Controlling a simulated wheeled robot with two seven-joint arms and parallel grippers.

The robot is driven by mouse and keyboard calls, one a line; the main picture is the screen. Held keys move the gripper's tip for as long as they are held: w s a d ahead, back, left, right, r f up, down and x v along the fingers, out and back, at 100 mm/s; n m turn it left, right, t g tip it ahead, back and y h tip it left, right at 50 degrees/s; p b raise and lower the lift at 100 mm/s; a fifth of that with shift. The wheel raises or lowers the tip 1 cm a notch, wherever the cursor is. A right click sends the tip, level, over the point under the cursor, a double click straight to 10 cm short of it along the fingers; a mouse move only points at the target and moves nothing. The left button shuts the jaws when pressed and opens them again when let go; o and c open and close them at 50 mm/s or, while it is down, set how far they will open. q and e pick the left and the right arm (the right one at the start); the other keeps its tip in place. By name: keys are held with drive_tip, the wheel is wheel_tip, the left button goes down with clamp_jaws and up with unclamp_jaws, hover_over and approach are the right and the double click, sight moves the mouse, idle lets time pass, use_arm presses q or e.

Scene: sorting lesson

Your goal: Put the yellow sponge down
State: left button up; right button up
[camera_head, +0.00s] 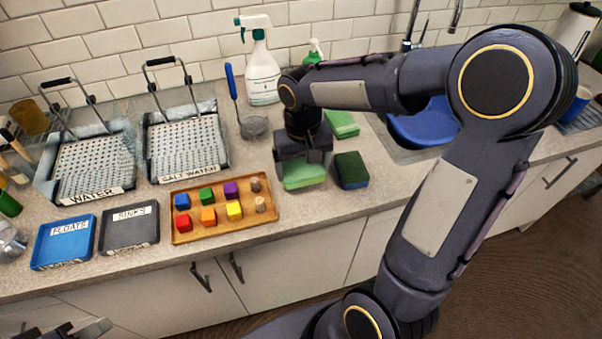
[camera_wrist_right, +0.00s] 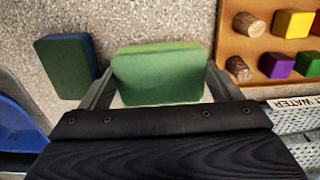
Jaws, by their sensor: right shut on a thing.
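My right gripper (camera_head: 303,158) points down over the counter and is shut on a sponge with a green face (camera_head: 305,177). In the right wrist view this sponge (camera_wrist_right: 160,75) sits between the two fingers; I see no clear yellow on it. I cannot tell whether it touches the counter. A dark green sponge with a blue layer (camera_head: 351,170) lies just to its right, and it also shows in the right wrist view (camera_wrist_right: 68,66). A light green sponge (camera_head: 342,124) lies farther back. Part of my left gripper (camera_head: 88,328) shows at the bottom left edge; its jaws are unclear.
A wooden tray (camera_head: 222,233) with colored cubes and cork-like cylinders is left of the held sponge. Blue (camera_head: 64,244) and dark (camera_head: 129,228) labelled trays are farther left. A spray bottle (camera_head: 262,70) stands behind; the sink with a blue bowl (camera_head: 424,130) is right.

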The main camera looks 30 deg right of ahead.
sight(301, 169)
drive_tip(key=shift+w+a+f, duration=0.1)
drive_tip(key=shift+a+f, duration=0.05)
drive_tip(key=shift+f, duration=1.6)
drive_tip(key=shift+f, duration=0.1)
drive_tip(key=o, duration=0.8)
